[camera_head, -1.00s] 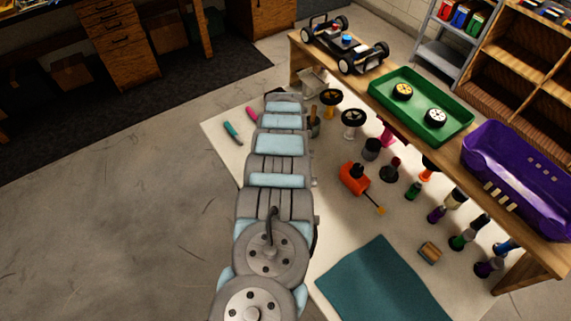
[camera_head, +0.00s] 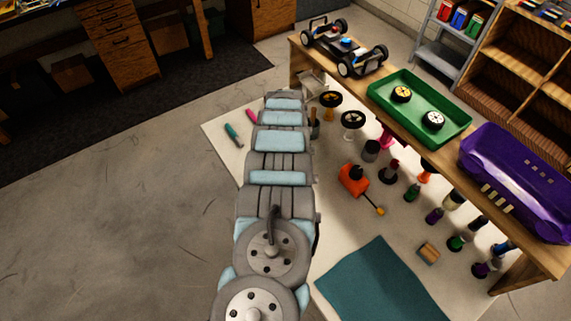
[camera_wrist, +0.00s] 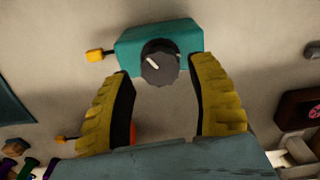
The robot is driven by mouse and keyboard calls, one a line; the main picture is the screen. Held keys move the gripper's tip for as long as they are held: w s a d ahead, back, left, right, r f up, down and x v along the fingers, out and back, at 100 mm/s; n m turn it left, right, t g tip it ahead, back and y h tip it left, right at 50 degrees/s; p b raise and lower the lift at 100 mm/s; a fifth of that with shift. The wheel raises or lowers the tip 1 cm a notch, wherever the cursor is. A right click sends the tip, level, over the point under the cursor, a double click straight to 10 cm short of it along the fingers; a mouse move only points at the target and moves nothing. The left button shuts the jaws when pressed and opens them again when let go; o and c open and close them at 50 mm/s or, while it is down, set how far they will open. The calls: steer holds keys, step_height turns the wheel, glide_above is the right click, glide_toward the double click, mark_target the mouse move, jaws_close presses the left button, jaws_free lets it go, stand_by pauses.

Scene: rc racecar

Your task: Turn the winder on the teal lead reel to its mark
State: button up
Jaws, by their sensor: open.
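The teal lead reel (camera_wrist: 186,35) lies near the top middle of the wrist view, with a yellow plug (camera_wrist: 95,56) at its left. Its winder, a dark ridged round knob (camera_wrist: 160,68), bears a white pointer line slanting to the upper left. I cannot make out the mark clearly. My gripper (camera_wrist: 160,74) is open, its yellow-padded fingers either side of the knob, the left fingertip lower in the picture than the right. I cannot tell whether either finger touches. In the head view my arm hides the gripper and the teal reel.
An orange reel (camera_head: 353,179) with a yellow plug lies on the pale surface, right of my arm. A teal mat (camera_head: 380,285) lies in front. A raised wooden bench holds a green tray (camera_head: 455,133) and purple car shell (camera_head: 520,175).

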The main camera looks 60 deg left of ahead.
steer(key=shift+r+p, duration=1.1)
steer(key=shift+r, duration=0.95)
steer(key=shift+w+f, duration=0.1)
steer(key=shift+f, duration=0.05)
